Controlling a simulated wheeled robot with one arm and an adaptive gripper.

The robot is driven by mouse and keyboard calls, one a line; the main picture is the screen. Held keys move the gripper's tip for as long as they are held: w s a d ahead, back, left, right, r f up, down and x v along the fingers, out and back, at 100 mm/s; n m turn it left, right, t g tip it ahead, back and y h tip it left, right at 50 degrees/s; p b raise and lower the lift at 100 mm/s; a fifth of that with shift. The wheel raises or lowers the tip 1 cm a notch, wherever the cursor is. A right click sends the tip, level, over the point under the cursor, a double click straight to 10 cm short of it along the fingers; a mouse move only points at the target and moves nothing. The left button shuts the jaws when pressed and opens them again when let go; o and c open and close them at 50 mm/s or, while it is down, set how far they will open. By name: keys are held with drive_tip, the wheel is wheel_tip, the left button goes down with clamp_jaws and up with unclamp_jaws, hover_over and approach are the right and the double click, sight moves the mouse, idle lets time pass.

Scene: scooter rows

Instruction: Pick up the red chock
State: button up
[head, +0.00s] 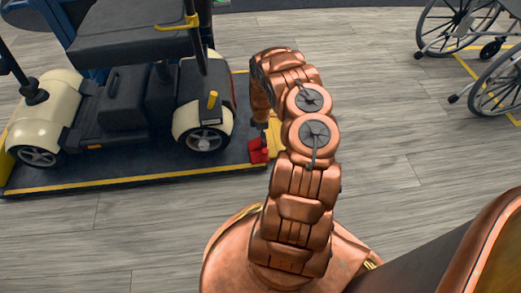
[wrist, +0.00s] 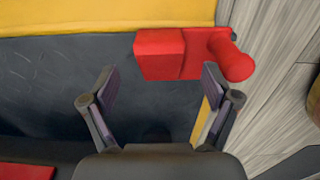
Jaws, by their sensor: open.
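The red chock (wrist: 160,55) lies on the dark platform near its edge in the wrist view, a block with a rounded red end (wrist: 232,62) to the right. In the head view, red (head: 258,153) shows at the platform's right corner, partly beside my arm. My gripper (wrist: 158,82) is open and empty, with its fingers apart. In the wrist view the chock is just beyond the fingertips, offset to the right; the right fingertip overlaps its lower edge in the picture. I cannot tell whether they touch. In the head view my arm bends down over this corner.
A cream and black scooter (head: 120,105) stands on the dark platform with yellow edging (head: 140,182), left of my arm. A yellow piece (wrist: 110,16) borders the chock. Another red piece (wrist: 25,172) shows at lower left. Wheelchairs (head: 480,50) stand at upper right. Wooden floor is clear between.

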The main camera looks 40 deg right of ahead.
sight(258, 148)
drive_tip(key=shift+f+b, duration=1.65)
drive_tip(key=shift+f, duration=0.9)
drive_tip(key=c, duration=1.5)
